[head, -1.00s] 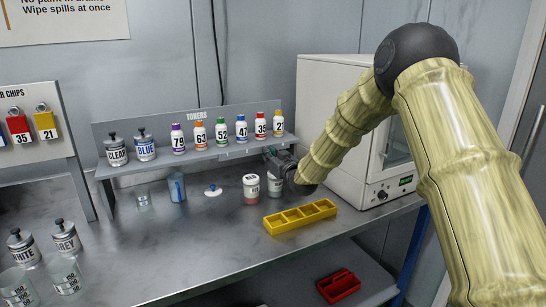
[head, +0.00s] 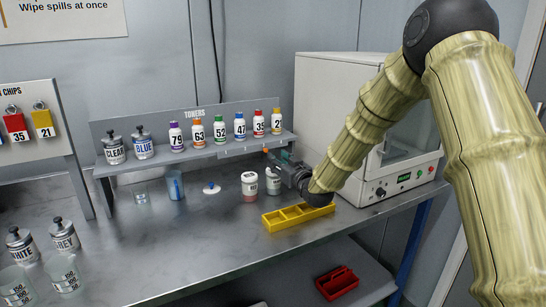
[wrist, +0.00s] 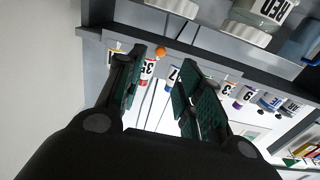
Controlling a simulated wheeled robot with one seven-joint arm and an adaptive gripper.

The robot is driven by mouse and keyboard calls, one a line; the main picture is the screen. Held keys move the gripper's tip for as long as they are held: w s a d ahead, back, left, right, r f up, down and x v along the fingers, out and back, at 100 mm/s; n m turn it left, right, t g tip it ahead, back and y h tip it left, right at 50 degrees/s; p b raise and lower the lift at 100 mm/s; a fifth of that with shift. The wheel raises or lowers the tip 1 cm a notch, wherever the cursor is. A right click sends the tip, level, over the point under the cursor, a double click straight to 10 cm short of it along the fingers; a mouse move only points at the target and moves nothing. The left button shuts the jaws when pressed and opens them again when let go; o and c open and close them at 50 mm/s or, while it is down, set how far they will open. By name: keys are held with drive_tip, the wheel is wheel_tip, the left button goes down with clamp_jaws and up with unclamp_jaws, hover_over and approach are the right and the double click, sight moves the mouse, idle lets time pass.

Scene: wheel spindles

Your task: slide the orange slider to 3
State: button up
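The orange slider shows as a small round orange knob (head: 266,150) at the front edge of the toner shelf (head: 215,152), toward its right end. It also shows in the wrist view (wrist: 161,51), just beyond my fingertips and nearer the left finger. My gripper (head: 281,158) is just right of the knob and apart from it. In the wrist view its two dark green fingers (wrist: 160,75) are spread with nothing between them. A pale scale strip lies along the shelf edge near the knob; its numbers are too small to read.
Several numbered toner bottles (head: 220,131) stand on the shelf. Below are two labelled jars (head: 250,186), a yellow divided tray (head: 300,216) under my wrist, and a blue-tinted beaker (head: 175,186). A white oven (head: 335,95) stands close on the right. The counter's front middle is clear.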

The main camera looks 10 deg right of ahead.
drive_tip(key=shift+v, duration=2)
drive_tip(key=shift+r, duration=0.1)
